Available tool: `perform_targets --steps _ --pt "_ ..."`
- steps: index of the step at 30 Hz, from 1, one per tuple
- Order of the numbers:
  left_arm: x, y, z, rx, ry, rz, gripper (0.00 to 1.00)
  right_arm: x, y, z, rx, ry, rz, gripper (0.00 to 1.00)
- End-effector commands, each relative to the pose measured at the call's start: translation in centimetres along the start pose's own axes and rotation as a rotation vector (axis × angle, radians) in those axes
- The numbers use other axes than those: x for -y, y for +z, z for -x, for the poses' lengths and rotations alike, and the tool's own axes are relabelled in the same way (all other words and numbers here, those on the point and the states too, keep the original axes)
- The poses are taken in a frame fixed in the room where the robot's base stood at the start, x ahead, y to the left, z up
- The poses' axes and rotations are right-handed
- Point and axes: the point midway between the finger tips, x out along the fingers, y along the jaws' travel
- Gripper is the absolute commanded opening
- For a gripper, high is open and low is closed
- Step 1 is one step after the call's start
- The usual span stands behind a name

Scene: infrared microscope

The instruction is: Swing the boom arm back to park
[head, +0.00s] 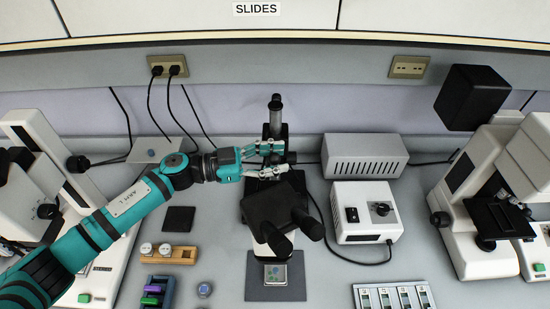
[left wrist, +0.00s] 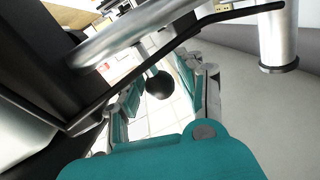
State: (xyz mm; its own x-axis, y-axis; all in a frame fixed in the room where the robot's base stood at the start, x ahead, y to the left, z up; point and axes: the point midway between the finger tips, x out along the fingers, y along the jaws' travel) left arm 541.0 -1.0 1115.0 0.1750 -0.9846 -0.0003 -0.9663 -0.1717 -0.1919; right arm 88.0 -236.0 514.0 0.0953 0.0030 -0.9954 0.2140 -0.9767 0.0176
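The boom microscope stands in the middle of the bench in the head view, with an upright post (head: 276,110) and a black head (head: 272,205) over a base plate. The boom arm is mostly hidden there; in the left wrist view a silver bar (left wrist: 135,32) that looks like part of it crosses the top left. My left gripper (head: 280,158) is beside the post, behind the black head. Its fingers are spread apart. In the left wrist view a black ball knob (left wrist: 158,84) shows between the fingers (left wrist: 160,95), with gaps on both sides; I cannot tell its depth. My right gripper is not in view.
A grey vented box (head: 365,157) and a white control box (head: 366,212) stand just right of the microscope. White microscopes stand at far left and far right (head: 510,170). A wooden holder (head: 170,256) and black pad (head: 179,219) lie below my left arm.

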Motion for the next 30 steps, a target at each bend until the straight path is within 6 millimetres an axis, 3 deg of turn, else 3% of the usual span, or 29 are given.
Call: perform_targets --steps 7,16,30 --pt "0.02 0.00 -0.08 0.000 0.000 0.000 0.37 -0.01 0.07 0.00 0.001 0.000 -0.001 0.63" --pt "0.02 0.00 -0.05 0.000 -0.001 0.000 0.00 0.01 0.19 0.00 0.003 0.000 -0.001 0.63" --pt "-0.01 0.02 -0.03 0.001 0.001 0.001 0.00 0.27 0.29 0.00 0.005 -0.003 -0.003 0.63"
